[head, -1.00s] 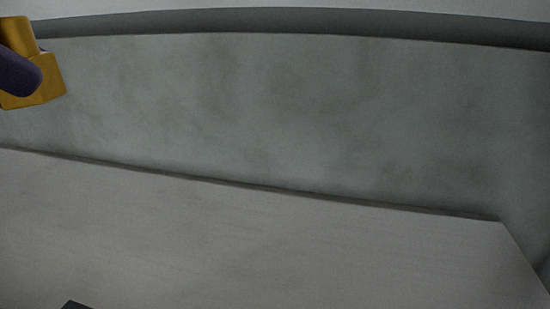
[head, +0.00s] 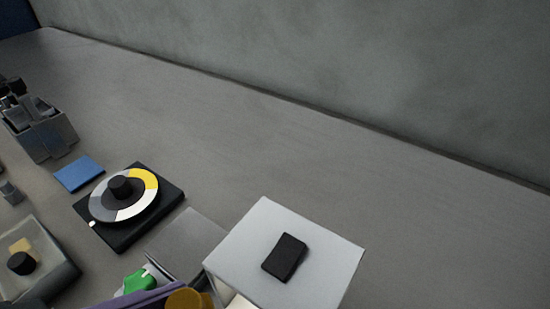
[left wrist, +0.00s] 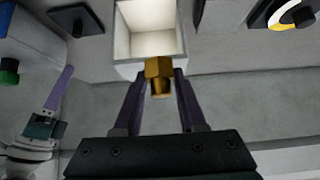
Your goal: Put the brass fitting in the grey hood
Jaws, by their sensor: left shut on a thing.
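The brass fitting (left wrist: 158,80) is between the purple fingers of my left gripper (left wrist: 159,73), which is shut on it. In the left wrist view it is in front of the lower edge of the open-mouthed grey hood (left wrist: 122,45); whether they touch I cannot tell. The hood's inside looks empty. In the head view the pale hood (head: 240,250) has a dark rectangle on top, and the fitting (head: 188,299) and a purple finger show at the bottom edge. What looks like my right gripper (left wrist: 60,92) is at the left of the left wrist view, its jaws unclear.
A segmented reel on a black base (head: 120,240), a blue pad (head: 79,174) and a grey bin (head: 48,142) of dark parts stand to the left. A tray (head: 62,272) and a green part (head: 138,281) are in front. The table behind is clear up to the wall.

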